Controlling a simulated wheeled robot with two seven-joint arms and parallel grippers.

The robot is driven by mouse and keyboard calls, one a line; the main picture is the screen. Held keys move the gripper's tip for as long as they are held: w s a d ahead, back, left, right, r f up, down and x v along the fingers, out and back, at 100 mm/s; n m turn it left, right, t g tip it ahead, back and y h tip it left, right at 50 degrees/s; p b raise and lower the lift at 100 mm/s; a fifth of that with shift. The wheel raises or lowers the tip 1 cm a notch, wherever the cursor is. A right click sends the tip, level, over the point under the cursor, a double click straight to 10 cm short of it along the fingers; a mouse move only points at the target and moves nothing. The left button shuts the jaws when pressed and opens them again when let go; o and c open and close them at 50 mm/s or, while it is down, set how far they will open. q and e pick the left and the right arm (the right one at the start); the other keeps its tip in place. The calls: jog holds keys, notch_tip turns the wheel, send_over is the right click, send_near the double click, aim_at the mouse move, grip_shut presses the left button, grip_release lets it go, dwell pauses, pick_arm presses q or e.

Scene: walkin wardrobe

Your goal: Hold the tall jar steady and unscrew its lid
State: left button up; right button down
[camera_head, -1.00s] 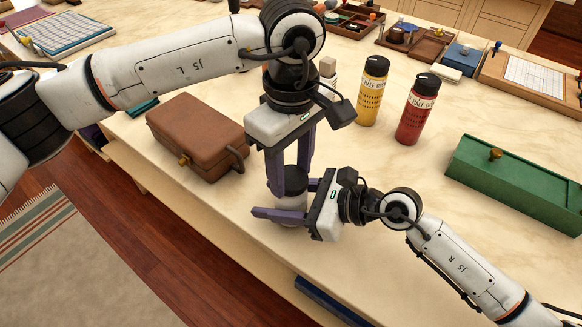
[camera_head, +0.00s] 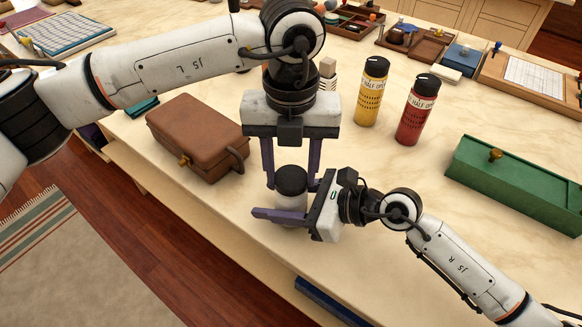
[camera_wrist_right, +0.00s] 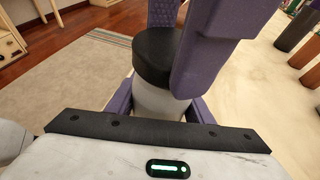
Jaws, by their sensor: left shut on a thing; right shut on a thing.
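The tall jar stands on the pale countertop, with a white body (camera_head: 292,207) and a black lid (camera_head: 291,179). In the right wrist view its white body (camera_wrist_right: 160,101) and black lid (camera_wrist_right: 152,54) show close up; the lid sits on the jar. My left gripper (camera_head: 291,183) points down from above, its purple fingers shut on the lid from both sides. My right gripper (camera_head: 290,208) reaches in from the right, low, and is shut on the jar body. The right fingers hide part of the body.
A brown case (camera_head: 197,137) lies left of the jar. A yellow bottle (camera_head: 371,93) and a red bottle (camera_head: 416,112) stand behind right. A green box (camera_head: 515,185) is at the right. The counter's front edge is close to the jar.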

aim_at(291, 177)
pick_arm(q)
jog(key=n, duration=0.6)
jog(key=shift+n, duration=0.4)
jog(key=n, duration=0.4)
jog(key=shift+r, duration=0.25)
jog(key=shift+r, duration=0.9)
jog(key=shift+r, duration=2)
pick_arm(e)
jog(key=c, duration=0.8)
grip_release()
